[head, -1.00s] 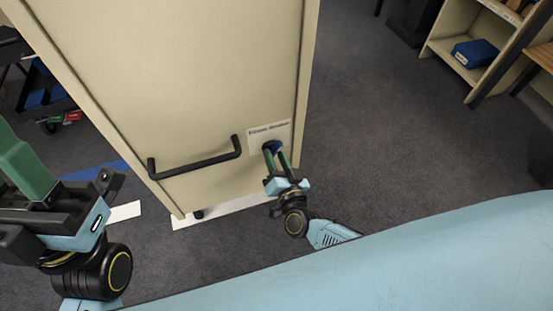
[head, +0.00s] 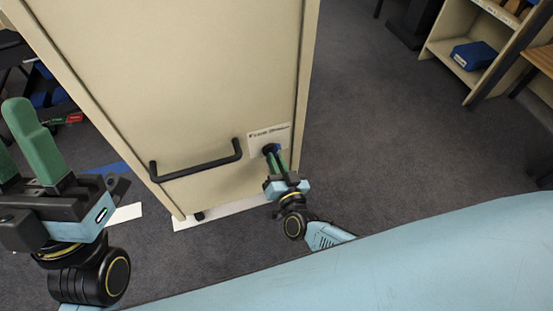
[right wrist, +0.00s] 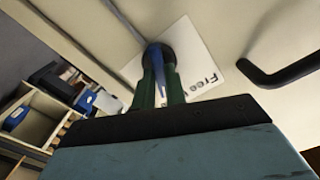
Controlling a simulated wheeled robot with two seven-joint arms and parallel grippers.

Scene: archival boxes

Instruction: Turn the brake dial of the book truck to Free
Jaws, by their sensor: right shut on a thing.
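The book truck (head: 180,90) stands in front of me, its beige end panel facing me with a black bar handle (head: 195,165). The brake dial (head: 269,148), dark with a blue grip, is low on the panel's right side, by a white label. My right gripper (head: 276,157) is shut on the dial. My left gripper (head: 18,155) is open and empty at the left, away from the truck. The dial's exact setting is unclear.
A shelf unit (head: 437,47) with a blue box (head: 475,54) stands at the back right. White and blue strips lie on the floor around the truck's base. The grey carpet (head: 380,130) right of the truck is clear.

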